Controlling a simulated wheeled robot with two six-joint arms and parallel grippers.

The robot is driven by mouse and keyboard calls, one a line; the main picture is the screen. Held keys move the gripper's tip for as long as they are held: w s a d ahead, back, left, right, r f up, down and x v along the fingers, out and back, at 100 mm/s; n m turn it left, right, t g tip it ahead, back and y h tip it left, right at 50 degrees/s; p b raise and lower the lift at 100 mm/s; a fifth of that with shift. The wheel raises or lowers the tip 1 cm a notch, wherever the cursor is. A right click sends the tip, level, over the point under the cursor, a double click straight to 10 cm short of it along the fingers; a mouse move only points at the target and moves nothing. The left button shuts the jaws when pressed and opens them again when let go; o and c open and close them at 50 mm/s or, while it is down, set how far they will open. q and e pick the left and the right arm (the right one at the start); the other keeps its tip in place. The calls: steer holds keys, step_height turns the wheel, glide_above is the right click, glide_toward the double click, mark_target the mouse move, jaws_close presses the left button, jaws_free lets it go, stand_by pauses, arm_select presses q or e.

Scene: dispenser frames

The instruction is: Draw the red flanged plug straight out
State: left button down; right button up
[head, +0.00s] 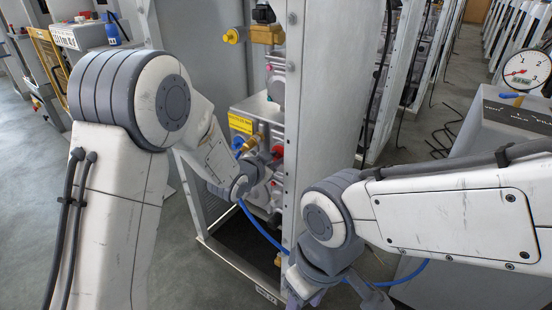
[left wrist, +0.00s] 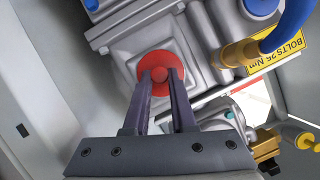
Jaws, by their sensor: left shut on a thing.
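The red flanged plug (left wrist: 160,68) shows in the left wrist view as a round red disc with a small knob, seated against a square grey metal boss. My left gripper (left wrist: 160,76) has its two dark fingers shut on the knob. In the head view the red plug (head: 277,151) is on the grey housing inside the cabinet frame. My left gripper (head: 268,159) reaches it from the left, partly hidden by its own wrist. My right gripper (head: 335,297) is low in the head view, its fingers spread apart and empty, partly cut off by the bottom edge.
A brass fitting (left wrist: 238,53) with a blue hose (left wrist: 285,30) sits beside the plug, near a yellow label (left wrist: 277,55). The cabinet's upright post (head: 293,120) stands right of the plug. A pressure gauge (head: 526,71) is at far right.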

arm_select(q)
steer(key=shift+s+a+b, duration=0.15)
steer(key=shift+s+a, duration=0.65)
steer(key=shift+s, duration=0.3)
steer(key=shift+s+a+b, duration=0.15)
steer(key=shift+s+a, duration=0.6)
steer(key=shift+s, duration=0.3)
